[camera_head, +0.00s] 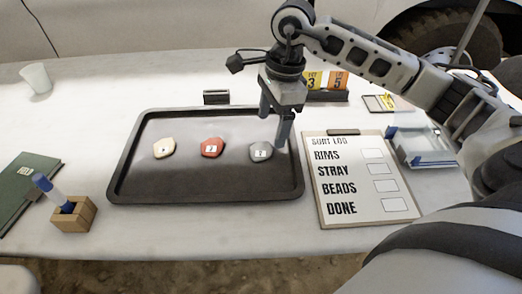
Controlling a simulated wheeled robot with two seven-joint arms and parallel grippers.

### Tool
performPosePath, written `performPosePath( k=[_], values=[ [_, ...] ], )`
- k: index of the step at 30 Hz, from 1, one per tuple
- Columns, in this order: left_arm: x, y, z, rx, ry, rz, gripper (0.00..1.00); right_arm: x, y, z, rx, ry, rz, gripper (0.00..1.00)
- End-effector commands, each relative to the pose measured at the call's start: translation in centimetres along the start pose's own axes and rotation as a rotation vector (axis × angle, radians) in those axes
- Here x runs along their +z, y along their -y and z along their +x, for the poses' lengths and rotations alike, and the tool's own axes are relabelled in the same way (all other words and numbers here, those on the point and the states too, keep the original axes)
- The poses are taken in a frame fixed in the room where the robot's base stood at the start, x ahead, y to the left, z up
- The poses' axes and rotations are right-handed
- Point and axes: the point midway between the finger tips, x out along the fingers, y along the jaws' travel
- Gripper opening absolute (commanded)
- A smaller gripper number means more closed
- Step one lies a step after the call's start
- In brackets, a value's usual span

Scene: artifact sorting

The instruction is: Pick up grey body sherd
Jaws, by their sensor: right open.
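The grey body sherd (260,152) lies on the dark tray (200,194), toward its right side, with a small white label on top. A red sherd (212,147) and a cream sherd (164,148) lie to its left in a row. My right gripper (274,128) is open and points down over the right part of the tray. Its fingers are just above and beside the grey sherd, one finger near the sherd's right edge. Whether a finger touches the sherd cannot be told. My left gripper is not in view.
A clipboard (356,211) lies right of the tray, with a clear container (423,151) beyond it. Yellow and orange number cards (325,82) stand behind. A wooden block (73,215) holding a blue-capped item, a green book (24,184) and a white cup (37,78) are left.

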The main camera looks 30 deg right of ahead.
Motion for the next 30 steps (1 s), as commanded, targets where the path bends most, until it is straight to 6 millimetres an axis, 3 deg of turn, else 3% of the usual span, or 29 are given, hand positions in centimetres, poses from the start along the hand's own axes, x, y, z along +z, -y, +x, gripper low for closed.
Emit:
performPosePath(
  k=[5,13,22,23,27,28,30],
  values=[
    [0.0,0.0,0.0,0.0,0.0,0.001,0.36,0.4,0.0,1.2,0.002,0.001,0.0,0.75],
    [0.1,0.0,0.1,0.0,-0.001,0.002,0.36,1.3,0.1,5.0,0.003,0.0,0.001,0.75],
    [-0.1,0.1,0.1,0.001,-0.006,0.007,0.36,1.3,0.2,5.6,0.0,0.001,0.001,0.75],
    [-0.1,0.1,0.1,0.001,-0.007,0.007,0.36,1.3,0.2,5.6,0.0,0.001,0.001,0.72],
    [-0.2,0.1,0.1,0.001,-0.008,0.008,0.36,1.3,0.2,5.5,0.0,0.001,0.001,0.33],
    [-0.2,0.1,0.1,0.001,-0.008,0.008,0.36,1.3,0.2,5.5,0.0,0.001,0.001,0.27],
    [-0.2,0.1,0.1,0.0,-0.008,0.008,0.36,1.3,0.2,5.5,0.0,0.001,0.001,0.27]
  ],
)
